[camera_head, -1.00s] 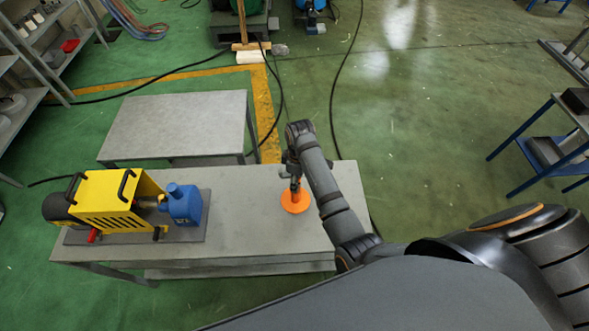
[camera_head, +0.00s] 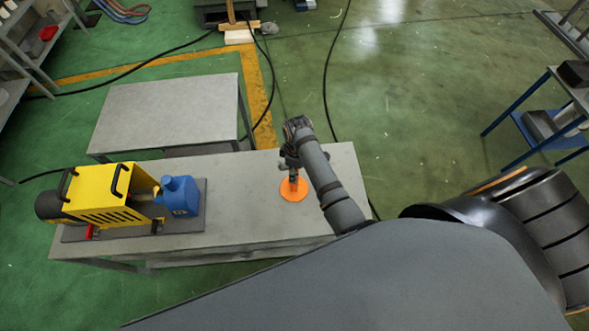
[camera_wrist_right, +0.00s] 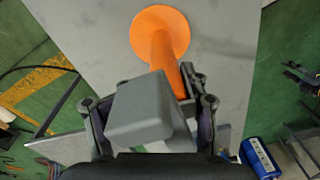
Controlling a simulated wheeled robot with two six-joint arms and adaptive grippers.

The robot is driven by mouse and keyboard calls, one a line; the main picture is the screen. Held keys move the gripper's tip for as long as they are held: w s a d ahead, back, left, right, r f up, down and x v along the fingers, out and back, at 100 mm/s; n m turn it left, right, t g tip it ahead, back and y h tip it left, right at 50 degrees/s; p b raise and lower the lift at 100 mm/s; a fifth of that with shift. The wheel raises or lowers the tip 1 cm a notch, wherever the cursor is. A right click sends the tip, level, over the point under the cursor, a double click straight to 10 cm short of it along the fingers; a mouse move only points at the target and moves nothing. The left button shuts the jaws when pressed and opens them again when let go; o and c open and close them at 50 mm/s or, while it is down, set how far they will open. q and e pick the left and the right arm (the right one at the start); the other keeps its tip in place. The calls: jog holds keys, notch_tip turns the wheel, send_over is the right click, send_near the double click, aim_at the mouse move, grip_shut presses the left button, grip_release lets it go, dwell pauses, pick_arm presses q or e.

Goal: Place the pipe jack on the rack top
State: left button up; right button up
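The pipe jack has an orange round base (camera_head: 293,190) and, in the right wrist view, an orange post (camera_wrist_right: 164,57) with a grey block-shaped top. It is upright over the right part of the front grey table (camera_head: 243,205). My right gripper (camera_head: 291,163) reaches down onto its upper part. In the right wrist view the fingers (camera_wrist_right: 150,112) lie on either side of the grey top and appear shut on it. I cannot tell whether the base touches the table. Which surface is the rack top is not clear. My left gripper is not in view.
A yellow machine (camera_head: 104,192) and a blue jug (camera_head: 178,196) stand on a dark mat at the front table's left. A second grey table (camera_head: 165,112) behind it is bare on top. A blue-framed rack (camera_head: 537,115) stands at the far right. Cables lie on the green floor.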

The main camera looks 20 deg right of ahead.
jog(key=shift+o, duration=2.3)
jog(key=shift+w+f, duration=0.1)
jog(key=shift+o, duration=1)
jog(key=shift+w, duration=0.1)
notch_tip(320, 180, up, 9)
jog(key=b, duration=0.2)
jog(key=shift+w+d+b, duration=0.1)
jog(key=shift+d+b, duration=0.05)
jog(key=shift+b, duration=0.15)
notch_tip(320, 180, up, 4)
jog(key=shift+d+f+p, duration=0.1)
jog(key=shift+f+p, duration=0.15)
jog(key=shift+p, duration=0.8)
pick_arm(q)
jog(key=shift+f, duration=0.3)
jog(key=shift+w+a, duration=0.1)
pick_arm(e)
jog(key=shift+f, duration=0.1)
